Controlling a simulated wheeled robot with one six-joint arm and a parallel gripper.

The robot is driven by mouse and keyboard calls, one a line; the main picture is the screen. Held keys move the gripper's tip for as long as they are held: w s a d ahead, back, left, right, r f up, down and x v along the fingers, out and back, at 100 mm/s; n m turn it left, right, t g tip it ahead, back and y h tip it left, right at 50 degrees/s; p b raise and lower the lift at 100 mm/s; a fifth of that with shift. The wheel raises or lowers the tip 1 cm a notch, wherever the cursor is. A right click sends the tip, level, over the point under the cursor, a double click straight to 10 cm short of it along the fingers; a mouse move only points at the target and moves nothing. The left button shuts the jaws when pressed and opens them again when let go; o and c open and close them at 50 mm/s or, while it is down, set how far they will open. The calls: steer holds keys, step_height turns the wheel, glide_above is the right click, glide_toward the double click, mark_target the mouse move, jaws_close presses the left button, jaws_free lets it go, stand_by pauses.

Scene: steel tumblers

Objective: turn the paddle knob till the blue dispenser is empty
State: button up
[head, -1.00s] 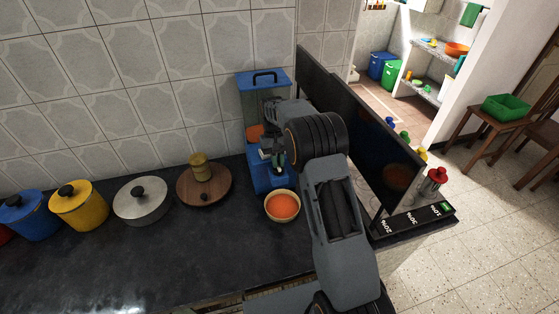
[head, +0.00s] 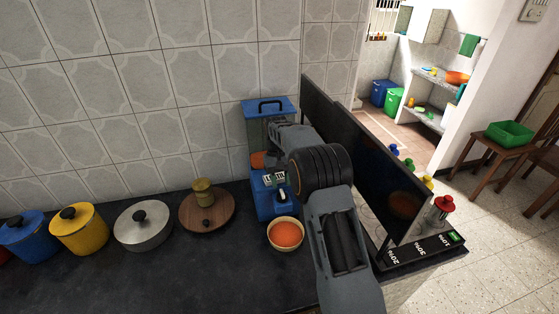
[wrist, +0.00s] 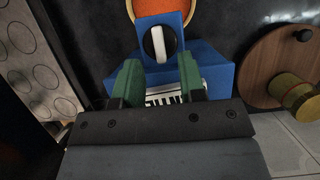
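The blue dispenser (head: 266,206) stands on the dark counter against the tiled wall, with a blue lid and clear tank. Some orange contents (head: 257,160) show low in the tank; my arm hides the rest. In the wrist view, the paddle knob (wrist: 157,44), a white bar on a black disc, sits on the dispenser's blue front (wrist: 205,62). The bar stands nearly upright in that picture. My gripper (wrist: 158,68) is open, its green fingers either side of the knob's line, apparently just short of it. A bowl (head: 285,234) of orange contents stands under the front.
A dark upright panel (head: 375,165) stands close right of my arm. Silver (head: 142,225), yellow (head: 79,228) and blue pots stand further left. The front counter is clear.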

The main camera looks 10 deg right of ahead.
steer(key=p+v, duration=0.1)
steer(key=v, duration=1)
steer(key=shift+r, duration=0.15)
steer(key=s+r+t, duration=0.5)
steer(key=s+r, duration=0.4)
steer(key=s, duration=0.4)
steer(key=s+f+t, duration=0.2)
steer(key=s+f, duration=0.1)
steer(key=s, duration=0.5)
steer(key=s+f+t, duration=0.2)
steer(key=s+f, duration=0.1)
steer(key=s, duration=0.6)
steer(key=shift+d+f, duration=0.2)
steer(key=shift+f, duration=0.2)
